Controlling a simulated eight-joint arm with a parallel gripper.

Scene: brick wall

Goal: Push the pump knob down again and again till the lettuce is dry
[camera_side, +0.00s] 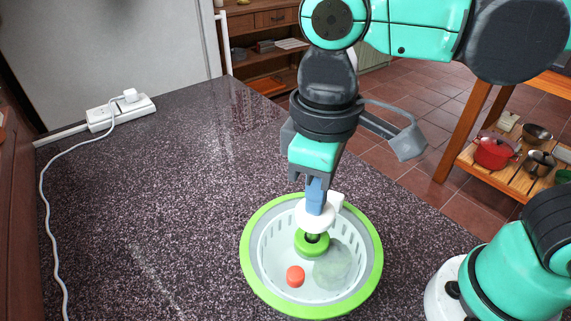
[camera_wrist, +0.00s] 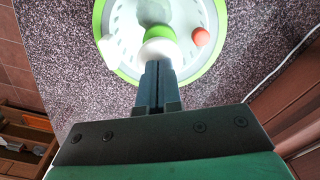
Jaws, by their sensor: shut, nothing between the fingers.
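The salad spinner, with a green rim (camera_side: 250,272) and a pale slotted basket, stands on the dark speckled counter. Its white pump knob (camera_side: 314,218) sits above a green collar (camera_side: 311,243) at the centre. My gripper (camera_side: 316,206) points down with its fingers shut and empty, the tips at the top of the knob; whether they press on it is hard to tell. A pale green roundish thing (camera_side: 333,265), perhaps lettuce, shows inside the spinner. In the wrist view the shut fingers (camera_wrist: 159,66) reach up to the knob and partly hide it.
A red round piece (camera_side: 295,276) shows in the spinner beside the collar. A white tab (camera_side: 336,200) is at its far rim. A power strip (camera_side: 120,110) with a white cord lies at the counter's left. The counter left of the spinner is clear.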

